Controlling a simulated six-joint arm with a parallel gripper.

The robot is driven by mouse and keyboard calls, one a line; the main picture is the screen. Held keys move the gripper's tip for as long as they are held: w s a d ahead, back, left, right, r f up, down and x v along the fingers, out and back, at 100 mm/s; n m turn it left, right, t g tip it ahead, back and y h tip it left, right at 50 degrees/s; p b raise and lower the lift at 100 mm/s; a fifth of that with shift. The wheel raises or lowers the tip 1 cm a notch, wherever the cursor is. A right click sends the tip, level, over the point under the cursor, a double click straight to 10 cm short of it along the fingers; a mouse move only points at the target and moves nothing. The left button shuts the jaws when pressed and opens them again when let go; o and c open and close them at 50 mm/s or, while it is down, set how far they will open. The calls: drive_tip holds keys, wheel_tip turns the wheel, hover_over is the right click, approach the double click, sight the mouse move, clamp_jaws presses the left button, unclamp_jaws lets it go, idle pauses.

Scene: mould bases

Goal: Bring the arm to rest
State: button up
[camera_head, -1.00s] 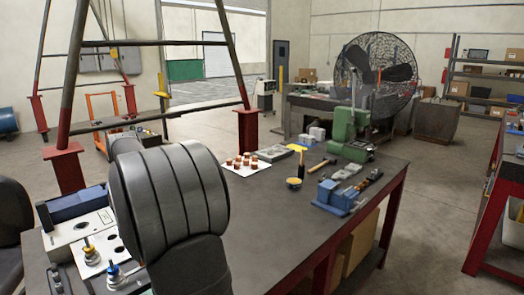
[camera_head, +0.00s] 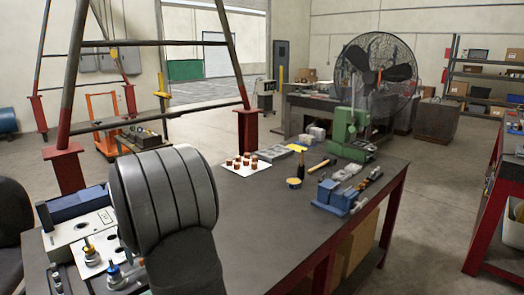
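My arm shows large and grey at the lower left of the head view, rising in front of the bench (camera_head: 270,215). My gripper is not visible; it is outside the picture or hidden behind the arm. The arm hides the right side of the plate.
A white sheet (camera_head: 247,168) with several copper-coloured pieces lies on the bench. A blue vise (camera_head: 338,196), a small yellow-topped tin (camera_head: 294,183) and a green machine (camera_head: 350,135) stand farther right. The bench's front middle is clear. A red-framed bench (camera_head: 490,215) stands at the right.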

drive_tip(key=m, duration=1.2)
idle(0.4)
drive_tip(key=shift+o, duration=0.4)
drive_tip(key=o, duration=0.6)
drive_tip(key=s+r+m+t+y, duration=0.15)
drive_tip(key=s+r, duration=0.25)
drive_tip(key=r, duration=0.5)
drive_tip(key=s+r+n+y, duration=0.1)
drive_tip(key=s+r+y, duration=0.2)
drive_tip(key=r, duration=0.5)
drive_tip(key=x, duration=0.9)
drive_tip(key=shift+a+f, duration=0.3)
drive_tip(key=shift+r+m, duration=0.1)
drive_tip(key=shift+m, duration=0.15)
